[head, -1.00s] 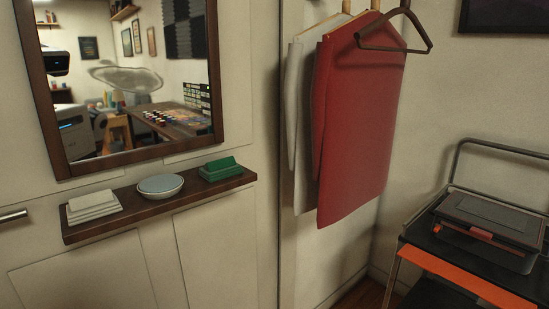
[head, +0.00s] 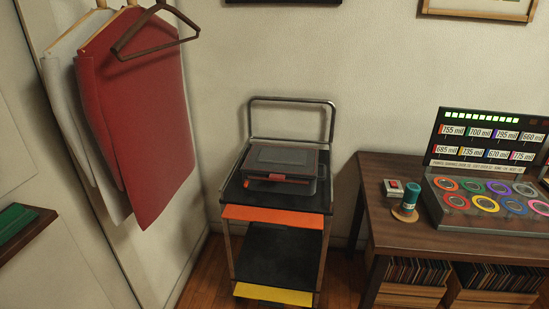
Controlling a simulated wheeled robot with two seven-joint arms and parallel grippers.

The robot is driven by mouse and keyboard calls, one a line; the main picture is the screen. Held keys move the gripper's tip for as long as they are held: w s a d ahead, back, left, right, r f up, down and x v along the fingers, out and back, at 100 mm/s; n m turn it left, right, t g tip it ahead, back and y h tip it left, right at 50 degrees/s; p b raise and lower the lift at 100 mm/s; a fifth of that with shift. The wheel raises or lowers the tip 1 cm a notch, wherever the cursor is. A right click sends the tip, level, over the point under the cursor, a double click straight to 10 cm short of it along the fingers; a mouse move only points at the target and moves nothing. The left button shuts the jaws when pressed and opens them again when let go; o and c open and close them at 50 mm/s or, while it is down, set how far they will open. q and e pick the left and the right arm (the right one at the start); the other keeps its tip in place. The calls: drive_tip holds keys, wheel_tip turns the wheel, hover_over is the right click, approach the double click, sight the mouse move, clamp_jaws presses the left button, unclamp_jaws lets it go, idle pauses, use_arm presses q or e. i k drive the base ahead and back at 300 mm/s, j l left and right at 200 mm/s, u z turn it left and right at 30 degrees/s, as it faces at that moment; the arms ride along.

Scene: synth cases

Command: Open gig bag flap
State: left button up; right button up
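A dark grey case (head: 281,162) with reddish-brown edges and a red tab at its front lies on the top shelf of a wheeled cart (head: 240,200). Its top looks closed. I cannot tell whether it is the gig bag, and nothing else in view clearly looks like one. Neither of my grippers is in view.
A wooden table (head: 400,237) on the right bears a panel of coloured rings (head: 490,198), a green-blue spool (head: 408,196) and a small red-switch box (head: 393,188). Red cloth (head: 140,110) hangs at left. Wooden floor shows between the left wall and cart.

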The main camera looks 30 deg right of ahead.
sight(277, 162)
drive_tip(key=z, duration=1.15)
